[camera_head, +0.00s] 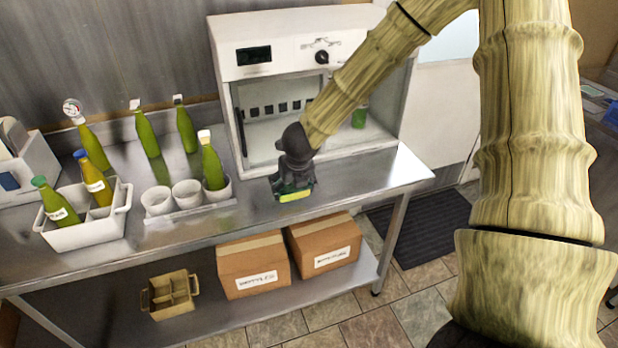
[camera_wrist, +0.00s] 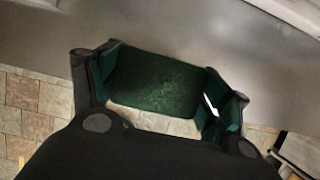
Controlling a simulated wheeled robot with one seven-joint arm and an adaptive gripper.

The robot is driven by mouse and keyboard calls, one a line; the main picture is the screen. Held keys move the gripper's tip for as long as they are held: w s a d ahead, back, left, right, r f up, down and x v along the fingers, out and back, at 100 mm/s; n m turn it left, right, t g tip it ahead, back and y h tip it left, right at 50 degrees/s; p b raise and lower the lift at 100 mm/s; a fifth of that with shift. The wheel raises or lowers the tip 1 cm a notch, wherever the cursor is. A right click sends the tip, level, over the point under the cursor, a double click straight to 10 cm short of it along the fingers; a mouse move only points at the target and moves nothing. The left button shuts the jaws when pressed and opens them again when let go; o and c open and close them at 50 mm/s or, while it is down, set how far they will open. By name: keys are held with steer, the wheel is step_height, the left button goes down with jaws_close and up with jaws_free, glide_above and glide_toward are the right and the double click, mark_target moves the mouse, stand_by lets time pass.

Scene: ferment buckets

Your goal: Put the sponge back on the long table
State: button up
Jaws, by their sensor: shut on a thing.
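My gripper (camera_head: 291,186) is shut on the sponge (camera_head: 297,195), which shows as a yellow and green strip under the dark fingers in the head view. In the wrist view the sponge's dark green face (camera_wrist: 158,78) spans the space between the two fingers of my gripper (camera_wrist: 160,92). The long table (camera_head: 350,185) is a steel bench with a lower shelf. The sponge appears at or over its front edge, right of the cups. I cannot tell whether it touches the top. The sponge's upper part is hidden by the gripper in the head view.
A white cabinet machine (camera_head: 228,50) stands behind my gripper. White cups (camera_head: 187,194) and a white bottle carrier (camera_head: 85,232) stand to the left, with several green bottles. Cardboard boxes (camera_head: 252,262) sit on the lower shelf. The table's right front corner is clear.

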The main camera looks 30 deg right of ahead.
steer(key=d, duration=0.2)
steer(key=w+d+p, duration=0.1)
steer(key=d, duration=0.1)
steer(key=w+d+p, duration=0.1)
steer(key=d, duration=0.1)
steer(key=shift+f, duration=0.25)
steer(key=shift+w+d+p, duration=0.25)
steer(key=shift+d+p, duration=0.15)
steer(key=shift+d, duration=0.15)
steer(key=shift+d+f+p, duration=0.15)
steer(key=shift+f+p, duration=0.15)
steer(key=shift+f, duration=1.55)
steer(key=shift+f, duration=0.2)
steer(key=o, duration=1.3)
steer(key=shift+r, duration=0.3)
steer(key=shift+b+v, duration=0.3)
steer(key=shift+v, duration=5.6)
